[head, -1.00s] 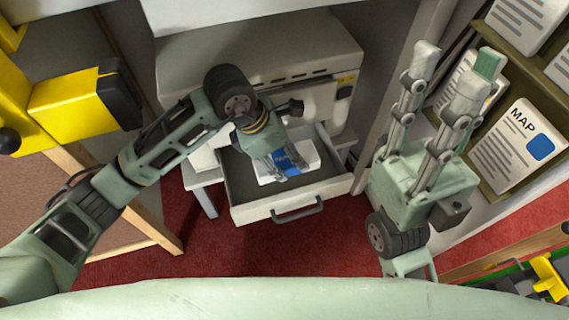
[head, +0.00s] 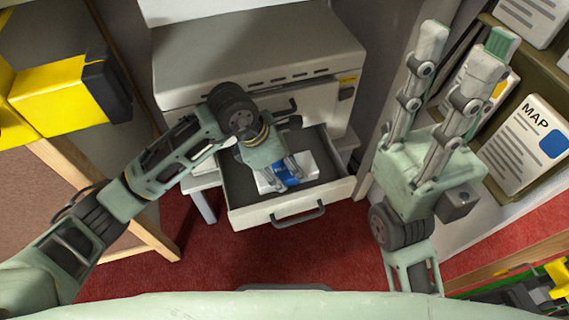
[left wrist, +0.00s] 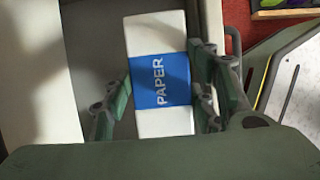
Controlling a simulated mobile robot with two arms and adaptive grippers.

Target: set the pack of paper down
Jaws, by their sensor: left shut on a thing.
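The pack of paper (head: 302,170) is white with a blue band, and it is in the open drawer (head: 338,187) of a grey machine. My left gripper (head: 284,179) reaches down into the drawer and is shut on the pack. In the left wrist view the pack (left wrist: 160,84) shows the word PAPER, with a finger at each long side of my left gripper (left wrist: 162,100). I cannot tell whether the pack touches the drawer floor. My right gripper (head: 462,45) points up at the right, its two fingers apart, with nothing between them.
The grey machine (head: 260,55) stands behind the drawer. A shelf rack with MAP sheets (head: 525,145) is at the right, near my right gripper. A yellow and black object (head: 60,98) is at the left. Red carpet (head: 330,250) lies in front of the drawer.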

